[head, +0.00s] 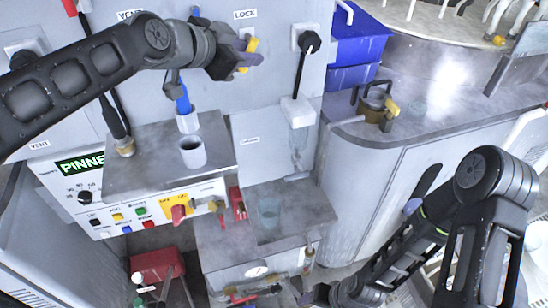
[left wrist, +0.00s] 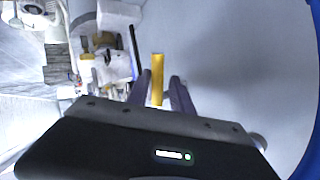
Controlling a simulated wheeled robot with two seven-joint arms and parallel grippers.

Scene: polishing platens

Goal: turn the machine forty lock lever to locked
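The yellow lock lever (head: 251,46) sits on the upper grey panel, just below the LOCK label (head: 245,14). It stands nearly upright there, and its lower part and mount are hidden by my gripper. My left gripper (head: 250,60) is at the lever. In the left wrist view the yellow lever (left wrist: 157,80) stands between the two purple fingers (left wrist: 161,88), which are apart with a visible gap on the right side. Contact on the left side cannot be told. My right gripper (head: 304,296) is low in the head view, small and partly hidden by its arm.
A control box with a green display (head: 80,164) and a red-handled switch (head: 178,212) is at lower left. A grey shelf (head: 130,170) holds a white cup (head: 193,152). A black-handled lever (head: 307,45) is right of the lock lever. Blue bins (head: 358,45) stand farther right.

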